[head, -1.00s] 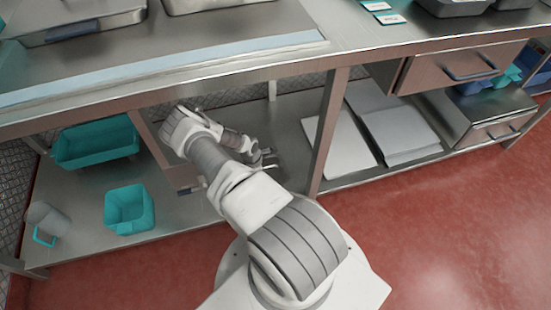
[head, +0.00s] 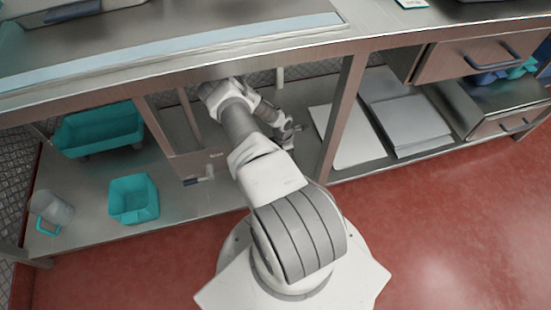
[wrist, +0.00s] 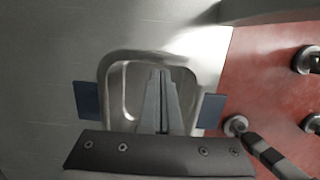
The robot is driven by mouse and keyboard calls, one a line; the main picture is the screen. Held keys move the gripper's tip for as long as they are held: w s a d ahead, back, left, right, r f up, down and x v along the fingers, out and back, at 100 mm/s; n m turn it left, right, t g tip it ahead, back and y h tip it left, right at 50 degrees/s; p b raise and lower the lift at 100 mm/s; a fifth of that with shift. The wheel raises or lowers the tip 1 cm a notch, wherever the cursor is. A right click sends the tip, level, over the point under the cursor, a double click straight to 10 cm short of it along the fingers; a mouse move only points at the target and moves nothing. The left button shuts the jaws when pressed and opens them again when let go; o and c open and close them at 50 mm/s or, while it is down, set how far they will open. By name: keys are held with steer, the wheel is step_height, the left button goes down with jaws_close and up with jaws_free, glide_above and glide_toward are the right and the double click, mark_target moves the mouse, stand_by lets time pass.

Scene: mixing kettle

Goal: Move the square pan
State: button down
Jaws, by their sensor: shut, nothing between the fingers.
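In the wrist view a small rounded-square metal rim (wrist: 108,72), with a dark blue block at each side, lies under my gripper (wrist: 160,75). It may be the square pan, but I cannot be sure. My gripper's grey fingers are shut and empty, in front of the rim's inside. I cannot tell whether they touch it. In the head view my gripper (head: 292,130) is small, under the counter above the lower shelf.
The counter edge (head: 180,50) hangs above my arm. A post (head: 345,115) stands right of my gripper, with white boards (head: 345,140) beyond it. Red floor is clear on the right.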

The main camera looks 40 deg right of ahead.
steer(key=shift+s+d+f+b, duration=0.3)
steer(key=shift+d+f+b, duration=0.2)
steer(key=shift+d+f, duration=0.1)
steer(key=shift+f, duration=0.1)
steer(key=shift+a+f, duration=0.15)
